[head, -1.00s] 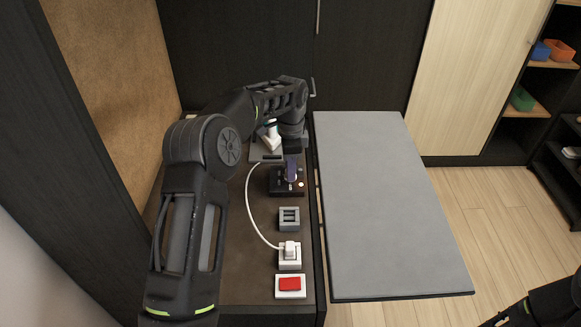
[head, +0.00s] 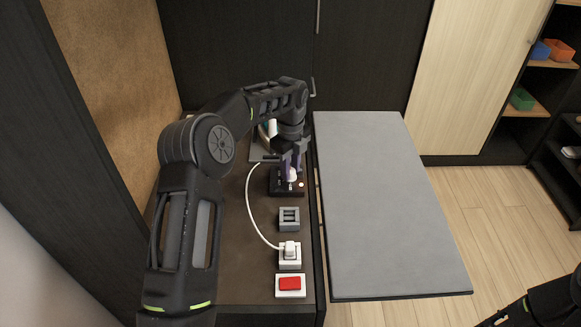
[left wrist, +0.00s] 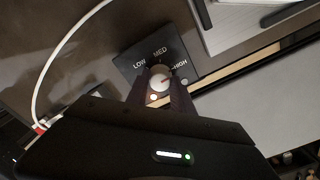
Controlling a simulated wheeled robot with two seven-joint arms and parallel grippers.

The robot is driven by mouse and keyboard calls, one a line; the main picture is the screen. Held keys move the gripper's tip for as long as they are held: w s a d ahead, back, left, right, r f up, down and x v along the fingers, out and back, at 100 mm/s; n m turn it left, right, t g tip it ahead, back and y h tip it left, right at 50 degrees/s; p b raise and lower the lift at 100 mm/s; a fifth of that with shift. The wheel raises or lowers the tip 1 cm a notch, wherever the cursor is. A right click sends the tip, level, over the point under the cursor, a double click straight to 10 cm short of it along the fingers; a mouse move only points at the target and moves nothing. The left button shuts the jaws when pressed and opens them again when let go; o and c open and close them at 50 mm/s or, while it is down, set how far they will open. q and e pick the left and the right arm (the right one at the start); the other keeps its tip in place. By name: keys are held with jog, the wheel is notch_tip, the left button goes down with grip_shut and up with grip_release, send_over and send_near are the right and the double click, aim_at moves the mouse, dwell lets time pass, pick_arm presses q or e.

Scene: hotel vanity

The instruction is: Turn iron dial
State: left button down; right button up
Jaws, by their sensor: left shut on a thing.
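The iron dial (left wrist: 160,82) is a round white knob with a small red mark, on a dark panel (left wrist: 128,62) lettered LOW, MED and HIGH. In the left wrist view the red mark points to the right, roughly towards the HIGH side. My left gripper (head: 291,174) is over the dial from above, its two fingers (left wrist: 160,92) on either side of the knob and shut on it. The iron (head: 268,130) stands at the back of the counter, partly hidden by my left arm.
On the counter (head: 235,270) are a grey slotted block (head: 289,218), a white socket with a plug and cord (head: 289,255), and a red switch (head: 290,284). A grey ironing board (head: 390,220) lies to the right. A small light (head: 301,185) glows beside the dial.

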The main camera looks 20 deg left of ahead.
aim_at(291, 170)
pick_arm(q)
jog(key=shift+m, duration=0.3)
jog(key=c, duration=1.1)
grip_release()
jog(key=shift+r, duration=0.1)
jog(key=shift+r+b, duration=0.5)
jog(key=shift+r, duration=3.3)
